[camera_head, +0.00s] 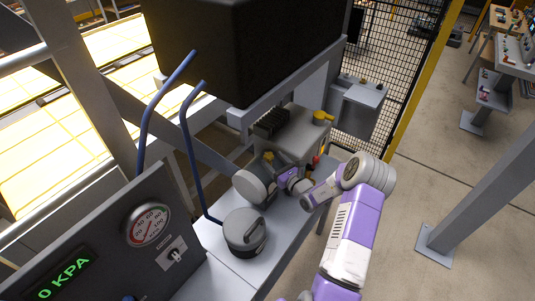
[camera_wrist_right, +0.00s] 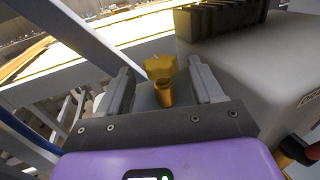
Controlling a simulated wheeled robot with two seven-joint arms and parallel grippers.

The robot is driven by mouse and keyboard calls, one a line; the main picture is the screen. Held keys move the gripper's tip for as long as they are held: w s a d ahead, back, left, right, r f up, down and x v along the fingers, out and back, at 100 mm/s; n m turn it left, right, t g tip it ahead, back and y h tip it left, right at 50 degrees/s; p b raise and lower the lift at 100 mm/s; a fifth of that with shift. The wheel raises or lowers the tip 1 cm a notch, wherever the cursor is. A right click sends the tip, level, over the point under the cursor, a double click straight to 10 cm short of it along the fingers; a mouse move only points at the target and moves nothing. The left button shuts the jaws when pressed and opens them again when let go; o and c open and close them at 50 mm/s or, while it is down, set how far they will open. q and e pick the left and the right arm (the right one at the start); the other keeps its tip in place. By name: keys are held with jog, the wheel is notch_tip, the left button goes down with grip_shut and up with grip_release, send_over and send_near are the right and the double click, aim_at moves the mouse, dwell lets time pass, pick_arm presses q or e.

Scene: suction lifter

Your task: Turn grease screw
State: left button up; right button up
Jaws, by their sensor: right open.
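The grease screw, a yellow star-shaped knob on a short stem (camera_wrist_right: 160,72), stands between the fingers of my right gripper (camera_wrist_right: 160,82) in the right wrist view. The two grey fingers are apart, one on each side, with visible gaps to the knob. In the head view a small yellow bit of the screw (camera_head: 268,155) shows beside the purple body of my right gripper (camera_head: 272,165), near the grey pump housing (camera_head: 293,133). The fingertips are hard to make out there. My left gripper is not in view.
A dark panel with a pressure gauge (camera_head: 148,224) and a green "0 KPA" display (camera_head: 64,277) stands at lower left. A round grey canister (camera_head: 245,232) and blue hoses (camera_head: 186,130) are close by. A large black box (camera_head: 245,45) hangs above. Open floor lies right.

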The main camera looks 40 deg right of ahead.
aim_at(271, 159)
jog(key=shift+w, duration=1.9)
jog(key=shift+f, duration=0.1)
jog(key=shift+c, duration=0.2)
jog(key=c, duration=1)
jog(key=shift+h, duration=0.3)
